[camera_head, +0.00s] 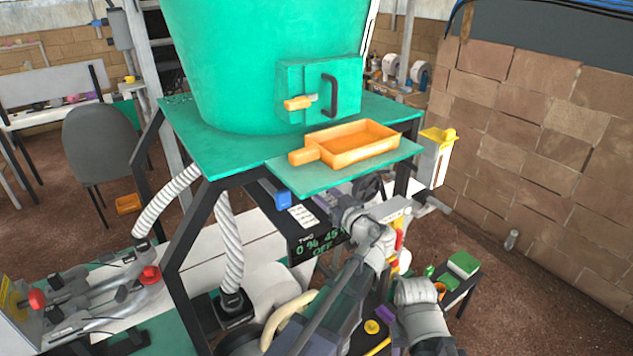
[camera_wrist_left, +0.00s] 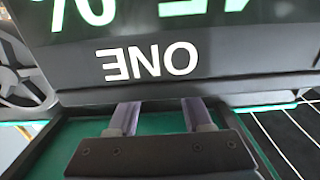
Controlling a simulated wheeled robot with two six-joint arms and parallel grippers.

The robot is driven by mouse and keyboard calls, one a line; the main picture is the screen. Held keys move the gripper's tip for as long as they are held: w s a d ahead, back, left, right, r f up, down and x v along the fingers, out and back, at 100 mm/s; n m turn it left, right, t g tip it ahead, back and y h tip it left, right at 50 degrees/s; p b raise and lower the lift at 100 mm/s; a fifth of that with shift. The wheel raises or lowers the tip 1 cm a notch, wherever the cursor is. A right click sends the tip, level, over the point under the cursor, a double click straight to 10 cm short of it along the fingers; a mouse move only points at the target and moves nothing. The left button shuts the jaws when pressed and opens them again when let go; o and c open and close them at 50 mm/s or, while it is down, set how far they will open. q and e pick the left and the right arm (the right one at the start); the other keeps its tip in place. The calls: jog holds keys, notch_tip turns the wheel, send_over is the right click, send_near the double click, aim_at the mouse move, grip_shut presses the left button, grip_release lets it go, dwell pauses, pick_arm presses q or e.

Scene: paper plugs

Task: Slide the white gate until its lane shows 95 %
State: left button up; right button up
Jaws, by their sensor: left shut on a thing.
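The display (camera_head: 312,246) under the green shelf reads TWO, 0 %, about 45 % and OFF in the head view; the label ONE is covered there. In the left wrist view the same display (camera_wrist_left: 230,72) hangs upside down with ONE and part of a green reading. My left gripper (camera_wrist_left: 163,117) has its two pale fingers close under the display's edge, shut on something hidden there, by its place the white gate. I cannot make out the white gate itself. A blue block (camera_head: 281,200) sits left of the display.
A large green hopper (camera_head: 250,60) stands above on a dark frame. An orange scoop (camera_head: 352,144) lies on the green shelf (camera_head: 305,178) over my left arm. White ribbed hoses (camera_head: 230,245) hang at left. A brick wall (camera_head: 550,130) bounds the right.

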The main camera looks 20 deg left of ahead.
pick_arm(q)
jog(key=shift+v, duration=1)
dwell(0.8)
jog(key=o, duration=1.3)
jog(key=shift+c, duration=0.2)
jog(key=shift+s, duration=0.1)
jog(key=shift+v, duration=1.95)
jog(key=shift+d, duration=0.1)
